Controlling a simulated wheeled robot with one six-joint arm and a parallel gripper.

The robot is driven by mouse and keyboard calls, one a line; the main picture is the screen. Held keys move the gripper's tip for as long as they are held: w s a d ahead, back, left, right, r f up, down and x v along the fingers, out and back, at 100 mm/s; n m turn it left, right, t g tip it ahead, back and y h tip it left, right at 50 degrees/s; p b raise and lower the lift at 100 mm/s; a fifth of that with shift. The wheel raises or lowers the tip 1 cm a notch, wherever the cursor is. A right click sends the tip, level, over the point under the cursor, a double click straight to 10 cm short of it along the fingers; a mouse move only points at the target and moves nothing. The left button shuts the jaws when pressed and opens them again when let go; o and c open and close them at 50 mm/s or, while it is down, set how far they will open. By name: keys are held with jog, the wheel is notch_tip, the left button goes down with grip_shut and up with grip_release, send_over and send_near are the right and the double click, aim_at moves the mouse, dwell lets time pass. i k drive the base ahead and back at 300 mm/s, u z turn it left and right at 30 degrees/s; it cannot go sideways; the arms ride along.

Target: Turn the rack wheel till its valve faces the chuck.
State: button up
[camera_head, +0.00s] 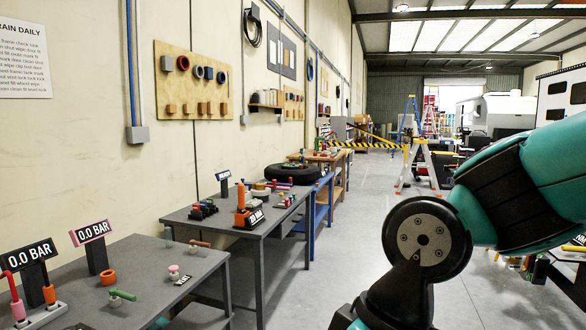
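A black tyre or wheel (298,176) lies flat on a bench farther back along the left wall. I cannot tell whether it is the rack wheel, and no valve can be made out on it. I cannot pick out the chuck for certain. Small coloured fittings stand on the near bench, among them a green one (122,295), a pink one (173,272) and an orange ring (108,277). My arm crosses the right side of the picture; my gripper is not in view.
A second bench (262,225) holds an orange device (241,200). A stepladder (420,165) and striped barrier tape (375,146) stand far back. The floor aisle (335,260) beside the benches is clear.

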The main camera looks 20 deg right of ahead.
aim_at(300, 175)
jog(key=z, duration=0.6)
jog(key=i, duration=1.85)
jog(key=z, duration=0.8)
jog(key=i, duration=4.1)
jog(key=u, duration=1.15)
jog(key=i, duration=1.55)
jog(key=u, duration=1.1)
jog(key=i, duration=0.45)
jog(key=u, duration=0.2)
